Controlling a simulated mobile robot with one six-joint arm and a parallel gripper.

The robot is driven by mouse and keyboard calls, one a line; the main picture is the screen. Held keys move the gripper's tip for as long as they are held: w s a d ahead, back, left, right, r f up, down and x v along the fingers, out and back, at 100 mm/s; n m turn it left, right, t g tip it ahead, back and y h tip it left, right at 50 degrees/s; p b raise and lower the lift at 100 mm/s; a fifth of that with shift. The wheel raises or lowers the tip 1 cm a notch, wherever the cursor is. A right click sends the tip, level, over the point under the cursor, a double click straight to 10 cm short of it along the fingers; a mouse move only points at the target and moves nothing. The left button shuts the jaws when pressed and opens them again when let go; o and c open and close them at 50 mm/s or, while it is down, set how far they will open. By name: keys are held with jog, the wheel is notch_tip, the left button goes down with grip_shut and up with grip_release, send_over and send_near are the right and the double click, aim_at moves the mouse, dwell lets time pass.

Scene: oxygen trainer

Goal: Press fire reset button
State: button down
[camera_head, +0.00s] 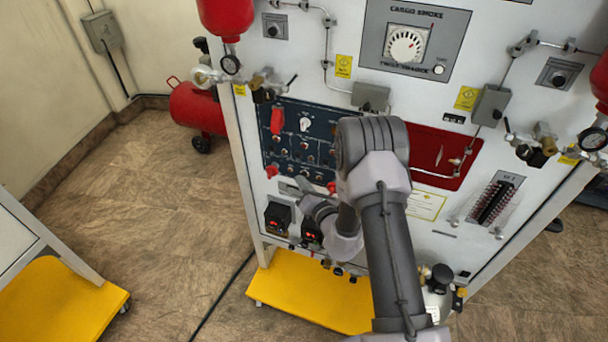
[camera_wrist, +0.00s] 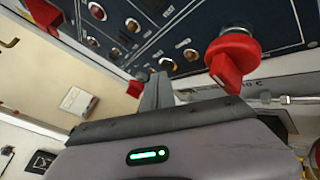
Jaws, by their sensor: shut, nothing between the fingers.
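The dark blue control panel (camera_head: 325,125) is on the white trainer front, left of my arm in the head view. It carries small round buttons, a white knob (camera_head: 305,124) and red switch covers, including one at its upper left (camera_head: 277,118). I cannot read which button is fire reset. My gripper (camera_head: 288,186) is shut and empty at the panel's lower edge. In the wrist view, the gripper (camera_wrist: 160,80) points at the panel (camera_wrist: 192,15), with a red knob (camera_wrist: 228,60) to its right and several small buttons beyond its tips. I cannot tell whether it touches anything.
Black boxes with red displays (camera_head: 278,217) sit below the panel. A red panel (camera_head: 440,150) is to the right, partly behind my arm. Grey boxes, pipes and gauges stick out above. A red tank (camera_head: 197,108) stands on the floor at left. Open floor lies left of the trainer.

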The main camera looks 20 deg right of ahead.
jog(key=shift+w+d, duration=0.25)
jog(key=shift+w, duration=0.1)
dwell(0.7)
dwell(0.4)
jog(key=shift+s+a, duration=0.5)
jog(key=shift+s, duration=0.15)
jog(key=s+a, duration=0.1)
jog(key=s, duration=0.1)
jog(key=s+a, duration=0.2)
jog(key=shift+b, duration=0.35)
dwell(0.4)
